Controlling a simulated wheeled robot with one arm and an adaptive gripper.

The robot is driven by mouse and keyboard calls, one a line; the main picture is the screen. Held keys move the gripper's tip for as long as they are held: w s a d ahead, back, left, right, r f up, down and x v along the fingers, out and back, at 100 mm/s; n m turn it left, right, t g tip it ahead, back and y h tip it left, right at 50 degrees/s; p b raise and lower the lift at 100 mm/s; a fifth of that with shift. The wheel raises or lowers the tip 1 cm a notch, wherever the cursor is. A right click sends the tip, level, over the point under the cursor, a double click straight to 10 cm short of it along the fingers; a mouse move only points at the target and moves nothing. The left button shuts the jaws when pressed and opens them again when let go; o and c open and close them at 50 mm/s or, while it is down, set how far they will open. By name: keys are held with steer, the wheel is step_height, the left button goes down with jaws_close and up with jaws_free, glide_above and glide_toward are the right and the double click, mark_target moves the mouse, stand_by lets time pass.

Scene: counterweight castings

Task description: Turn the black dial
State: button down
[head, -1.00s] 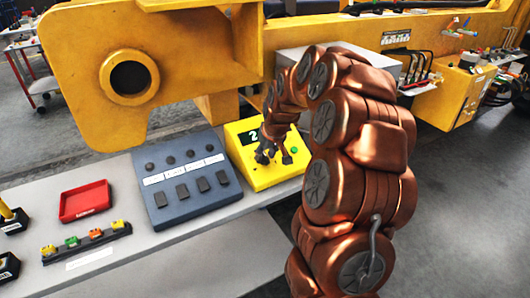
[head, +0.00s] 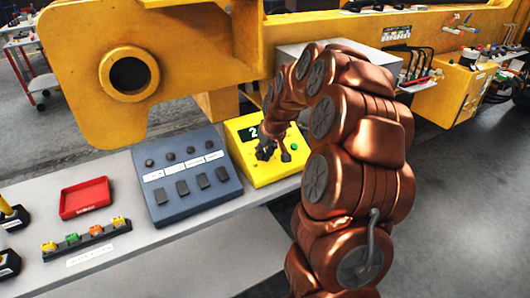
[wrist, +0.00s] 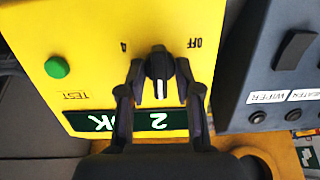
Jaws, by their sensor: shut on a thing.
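The black dial (wrist: 157,66) sits on the yellow panel (wrist: 90,25) between the upside-down marks OFF and A in the wrist view. Its white line points toward the dark display (wrist: 155,120). My gripper (wrist: 161,80) is shut on the dial, one finger on each side of it. In the head view my gripper (head: 272,152) is at the face of the yellow panel (head: 255,178), beside the display, and hides most of the dial.
A green button (wrist: 57,67) marked TEST is on the same panel. A blue-grey switch box (head: 188,180) stands close beside it. A red tray (head: 85,198) and a strip of coloured blocks (head: 86,236) lie further left on the bench (head: 215,245).

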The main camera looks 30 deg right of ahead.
steer(key=shift+f, duration=0.1)
steer(key=shift+d+m+b, duration=0.1)
steer(key=shift+m+b, duration=0.6)
steer(key=shift+b, duration=0.35)
steer(key=m+b, duration=0.3)
steer(key=shift+y, duration=0.3)
steer(key=m+b, duration=0.2)
steer(key=m, duration=0.1)
steer(key=shift+d+m+t, duration=0.1)
steer(key=shift+m+t, duration=0.2)
steer(key=shift+m, duration=0.1)
steer(key=shift+r+m, duration=0.2)
steer(key=shift+m, duration=1.3)
steer(key=shift+y, duration=0.3)
steer(key=c, duration=1.2)
jaws_free()
steer(key=shift+b, duration=0.3)
steer(key=shift+o, duration=0.2)
steer(key=shift+s, duration=0.1)
